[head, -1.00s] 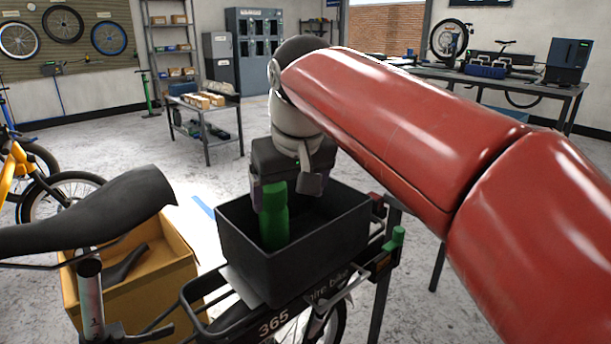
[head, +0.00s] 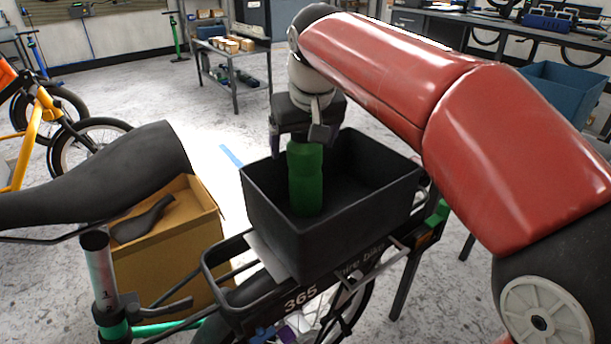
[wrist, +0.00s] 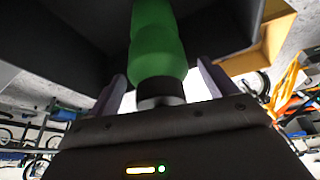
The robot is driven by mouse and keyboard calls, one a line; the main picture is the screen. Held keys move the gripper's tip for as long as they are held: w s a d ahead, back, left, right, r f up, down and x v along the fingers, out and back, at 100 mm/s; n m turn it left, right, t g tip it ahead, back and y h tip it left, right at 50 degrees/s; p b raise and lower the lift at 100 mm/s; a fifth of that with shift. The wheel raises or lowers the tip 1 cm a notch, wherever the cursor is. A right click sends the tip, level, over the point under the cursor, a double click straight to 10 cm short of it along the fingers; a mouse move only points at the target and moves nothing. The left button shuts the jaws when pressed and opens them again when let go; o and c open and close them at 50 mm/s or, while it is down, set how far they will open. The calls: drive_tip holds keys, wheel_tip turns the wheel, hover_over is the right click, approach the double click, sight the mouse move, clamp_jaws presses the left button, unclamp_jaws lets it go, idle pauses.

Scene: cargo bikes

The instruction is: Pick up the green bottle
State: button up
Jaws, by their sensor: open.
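The green bottle (head: 306,180) stands in the black crate (head: 385,215) on the bike's rear rack. Its dark cap end (wrist: 160,92) shows in the wrist view, where the green body (wrist: 157,45) reaches up the picture. My gripper (head: 305,138) is over the crate at the bottle's top. In the wrist view its two fingers (wrist: 160,88) are spread, one on each side of the cap, with a gap to either side.
A black saddle (head: 100,180) is at the left, close to the crate. A cardboard box (head: 170,240) with another saddle in it stands on the floor behind. A blue bin (head: 565,95) is at the right. The crate's right part looks empty.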

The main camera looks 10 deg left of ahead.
drive_tip(key=shift+c, duration=0.4)
drive_tip(key=c, duration=1.3)
drive_tip(key=shift+o, duration=0.2)
drive_tip(key=shift+r, duration=0.15)
